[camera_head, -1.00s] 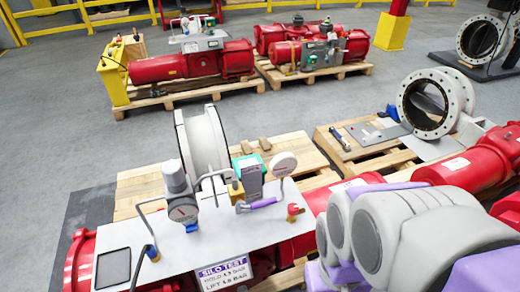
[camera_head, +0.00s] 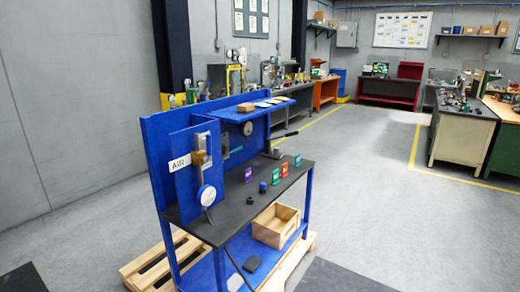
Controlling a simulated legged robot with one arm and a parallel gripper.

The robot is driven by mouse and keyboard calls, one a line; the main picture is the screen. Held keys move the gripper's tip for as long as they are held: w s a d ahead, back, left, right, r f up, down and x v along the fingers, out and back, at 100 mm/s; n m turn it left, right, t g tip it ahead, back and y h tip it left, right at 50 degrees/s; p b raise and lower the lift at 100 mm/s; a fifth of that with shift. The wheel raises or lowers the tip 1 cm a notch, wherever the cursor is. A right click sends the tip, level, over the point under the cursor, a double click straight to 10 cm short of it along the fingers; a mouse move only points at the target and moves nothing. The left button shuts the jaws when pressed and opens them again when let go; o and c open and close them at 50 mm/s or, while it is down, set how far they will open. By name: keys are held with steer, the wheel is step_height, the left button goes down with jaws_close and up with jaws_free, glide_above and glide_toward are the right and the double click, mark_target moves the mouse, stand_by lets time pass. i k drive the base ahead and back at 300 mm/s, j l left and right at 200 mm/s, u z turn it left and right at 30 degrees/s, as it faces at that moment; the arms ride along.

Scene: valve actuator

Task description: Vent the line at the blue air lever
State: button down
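A blue workbench (camera_head: 155,135) stands on a wooden pallet left of the middle. On its blue side panel is a white sign (camera_head: 181,162) reading AIR. Right of the sign is a brass-coloured valve fitting (camera_head: 199,158) on a grey upright part. A round white gauge (camera_head: 206,195) hangs below it, with a dark hose running down. I cannot make out which small part there is the blue air lever, or its position. A dark handle (camera_head: 285,135) sticks out at the bench's far end. My gripper is out of view.
A wooden crate (camera_head: 276,225) sits on the lower shelf. The pallet (camera_head: 150,262) juts out at floor level. Open grey floor (camera_head: 390,215) lies to the right, with other benches (camera_head: 465,125) beyond.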

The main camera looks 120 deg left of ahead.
mark_target(206, 160)
steer(key=u, duration=4.3)
steer(key=i+j+u, duration=0.1)
steer(key=i, duration=0.3)
steer(key=i+j+u, duration=0.15)
steer(key=i, duration=0.3)
steer(key=i+l+u, duration=0.2)
steer(key=i, duration=0.3)
steer(key=k+j+z, duration=0.1)
steer(key=k+j, duration=0.1)
